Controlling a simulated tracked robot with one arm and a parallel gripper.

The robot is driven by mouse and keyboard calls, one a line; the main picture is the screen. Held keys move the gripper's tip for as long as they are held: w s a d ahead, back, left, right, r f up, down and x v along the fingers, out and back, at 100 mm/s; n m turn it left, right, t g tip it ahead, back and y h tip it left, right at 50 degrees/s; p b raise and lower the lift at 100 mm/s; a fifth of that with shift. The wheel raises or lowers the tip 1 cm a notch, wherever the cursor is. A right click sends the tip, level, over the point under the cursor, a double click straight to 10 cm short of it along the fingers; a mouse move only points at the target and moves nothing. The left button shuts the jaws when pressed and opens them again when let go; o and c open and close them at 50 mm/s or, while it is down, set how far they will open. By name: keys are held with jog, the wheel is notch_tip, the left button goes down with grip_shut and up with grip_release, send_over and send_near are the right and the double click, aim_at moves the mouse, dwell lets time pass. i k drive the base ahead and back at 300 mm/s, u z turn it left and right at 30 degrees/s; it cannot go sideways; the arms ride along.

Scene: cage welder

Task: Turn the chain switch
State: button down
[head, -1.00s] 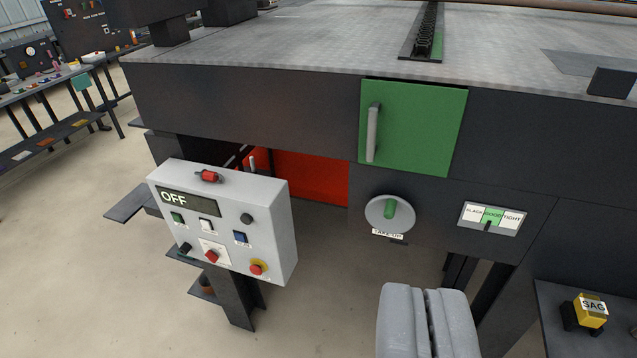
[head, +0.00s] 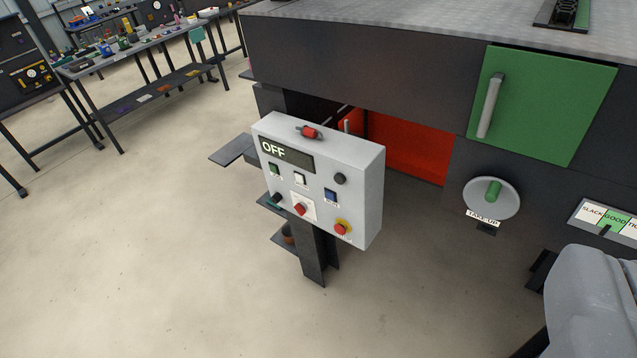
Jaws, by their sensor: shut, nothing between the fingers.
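A grey control box (head: 375,195) stands on a dark post, with a display (head: 285,155) reading OFF. Its face carries a black round knob (head: 340,179) at the upper right and a small dark switch (head: 277,200) at the lower left. The labels are too small to read, so I cannot tell which is the chain switch. The face also has green, white and blue buttons and red push buttons. My gripper (head: 597,295) is shut and empty at the lower right, partly cut off by the frame, well apart from the box.
The dark machine body stands behind and right of the box, with a green door (head: 545,105), a take-up handwheel (head: 478,205) and a slack/good gauge (head: 606,222). A red panel (head: 405,150) shows underneath. A workbench (head: 150,55) stands far left. The floor in front is clear.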

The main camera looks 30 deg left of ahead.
aim_at(301, 208)
jog(key=z, duration=2)
jog(key=k, duration=1.45)
jog(key=u, duration=1.7)
jog(key=i, duration=0.8)
jog(key=u, duration=0.15)
